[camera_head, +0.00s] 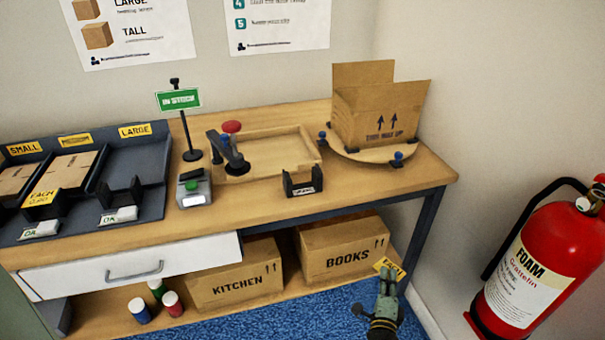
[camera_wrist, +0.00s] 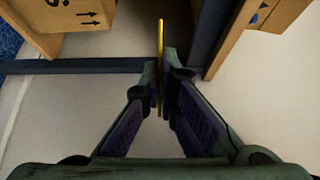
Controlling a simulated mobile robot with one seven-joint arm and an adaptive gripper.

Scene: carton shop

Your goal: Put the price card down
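The yellow price card (camera_head: 388,267) is at the tip of my gripper (camera_head: 387,283), low in front of the workbench's right end, near the BOOKS carton. In the wrist view the card (camera_wrist: 160,45) shows edge-on as a thin yellow strip between the fingertips of my gripper (camera_wrist: 163,92). The fingers are closed on it and it stands clear of any surface. Another yellow card (camera_head: 42,196) reading EACH sits in a dark holder at the left of the bench. A dark empty-looking holder (camera_head: 303,182) stands at the bench's front edge.
An open carton (camera_head: 380,110) stands on a round turntable (camera_head: 372,153) at the bench's right. KITCHEN (camera_head: 235,276) and BOOKS (camera_head: 342,246) cartons fill the lower shelf. A red fire extinguisher (camera_head: 550,245) stands at the right. A stand holds an IN STOCK sign (camera_head: 179,99).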

